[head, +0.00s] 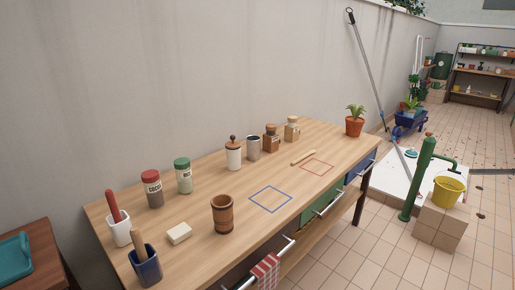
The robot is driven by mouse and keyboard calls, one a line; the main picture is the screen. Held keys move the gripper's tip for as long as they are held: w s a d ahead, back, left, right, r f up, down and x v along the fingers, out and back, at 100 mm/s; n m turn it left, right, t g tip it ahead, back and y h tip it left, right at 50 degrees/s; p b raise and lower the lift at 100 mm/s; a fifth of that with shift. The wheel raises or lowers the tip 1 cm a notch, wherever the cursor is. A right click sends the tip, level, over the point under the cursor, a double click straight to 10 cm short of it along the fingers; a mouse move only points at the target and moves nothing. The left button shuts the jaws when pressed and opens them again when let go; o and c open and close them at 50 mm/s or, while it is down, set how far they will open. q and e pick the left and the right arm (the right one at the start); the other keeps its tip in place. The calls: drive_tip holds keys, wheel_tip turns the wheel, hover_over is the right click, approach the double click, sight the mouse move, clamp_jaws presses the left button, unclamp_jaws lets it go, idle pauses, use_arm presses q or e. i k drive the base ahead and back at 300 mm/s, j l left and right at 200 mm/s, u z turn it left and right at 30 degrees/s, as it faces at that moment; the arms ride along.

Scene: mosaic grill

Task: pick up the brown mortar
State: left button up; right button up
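The brown mortar (222,216) stands upright on the wooden counter (215,187), near its front edge. It looks like a wooden cup with darker bands, and its inside is mostly hidden. A blue outlined square (270,199) lies just to its right on the counter. A cream block (179,233) lies to its left. Neither of my grippers shows in the head view.
A blue cup (147,267) and a white cup (119,233) hold upright handles at the left. Jars (152,191) and grinders (271,140) line the back. A checked towel (265,272) hangs in front.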

sight(221, 204)
drive_tip(key=i+l+u, duration=0.1)
drive_tip(key=u, duration=0.45)
drive_tip(key=i+l+u, duration=0.1)
drive_tip(key=l+u, duration=0.15)
drive_tip(key=l, duration=0.2)
drive_tip(key=l+u, duration=0.25)
drive_tip(key=l, duration=0.25)
drive_tip(key=i+l, duration=0.1)
drive_tip(key=l, duration=0.4)
drive_tip(key=l+u, duration=0.15)
drive_tip(key=l, duration=0.3)
drive_tip(key=i, duration=0.05)
